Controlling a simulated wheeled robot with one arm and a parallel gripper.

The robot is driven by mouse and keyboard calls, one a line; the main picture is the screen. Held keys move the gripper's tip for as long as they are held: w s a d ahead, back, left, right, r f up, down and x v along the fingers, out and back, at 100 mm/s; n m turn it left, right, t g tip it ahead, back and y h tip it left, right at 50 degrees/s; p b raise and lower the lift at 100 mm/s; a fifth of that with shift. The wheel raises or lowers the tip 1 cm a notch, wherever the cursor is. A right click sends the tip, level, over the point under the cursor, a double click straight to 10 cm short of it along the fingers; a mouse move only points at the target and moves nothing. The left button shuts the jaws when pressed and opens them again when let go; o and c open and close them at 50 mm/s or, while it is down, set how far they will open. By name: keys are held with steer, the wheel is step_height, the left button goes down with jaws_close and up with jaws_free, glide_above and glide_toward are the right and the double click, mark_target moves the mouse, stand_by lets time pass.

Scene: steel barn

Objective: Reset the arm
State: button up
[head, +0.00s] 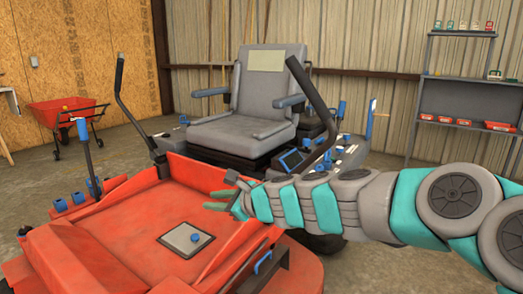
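My arm reaches in from the right edge of the head view, stretched out to the left. My gripper (222,199) is at its end, over the right side of a red mower deck (128,225). Its fingers point left and look small and partly overlapped, so I cannot tell whether they are open or shut. I see no object held in it.
A ride-on mower with a grey seat (240,110) and upright dark levers (312,85) stands just behind my gripper. A red wheelbarrow (70,112) is at the left. Grey shelves (465,80) with red bins stand at the back right. Concrete floor shows between them.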

steer(key=s+d+f+n+g+h, duration=0.1)
steer(key=s+d+f+n+g, duration=0.15)
steer(key=s+n, duration=0.45)
steer(key=s+d+f+n+g+h, duration=0.1)
steer(key=s+f+n+g, duration=0.3)
steer(key=s, duration=0.6)
steer(key=s+d+f+n+g+h, duration=0.2)
steer(key=s+d+f+n+h, duration=0.2)
steer(key=s+d, duration=0.6)
steer(key=s+d+f+n+g+h, duration=0.1)
steer(key=s+d+f+n+h, duration=0.3)
steer(key=s+d, duration=0.7)
step_height(320, 180, down, 2)
steer(key=shift+d+n+g+h, duration=0.4)
steer(key=shift+d+n, duration=0.2)
steer(key=shift+d, duration=0.2)
